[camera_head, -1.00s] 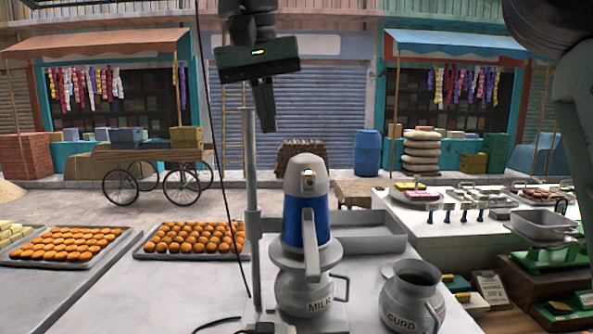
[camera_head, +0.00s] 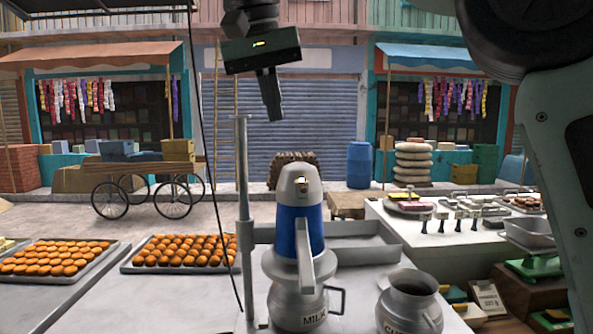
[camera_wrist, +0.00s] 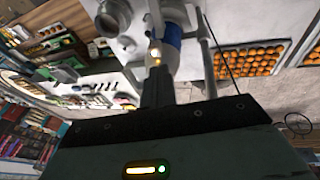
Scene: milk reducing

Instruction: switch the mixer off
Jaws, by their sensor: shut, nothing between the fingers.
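The mixer (camera_head: 297,235) is a motor with a grey cap and blue body, clamped to an upright stand (camera_head: 243,200). A small knob or switch (camera_head: 302,182) with a pale yellow spot is on the cap's front. The mixer stands over the metal can marked MILK (camera_head: 300,308). My gripper (camera_head: 273,117) is shut and empty, pointing down, above and slightly left of the cap and apart from it. In the wrist view, my closed fingers (camera_wrist: 157,88) point toward the mixer's cap, and its blue body (camera_wrist: 172,38) shows beyond. Two small bright spots show just past the fingertips.
A second metal can (camera_head: 408,302) stands on the counter to the right. Two trays of orange sweets (camera_head: 126,267) lie to the left. A dark cable (camera_head: 215,170) hangs left of the stand. An empty grey trough (camera_head: 345,228) is behind the mixer.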

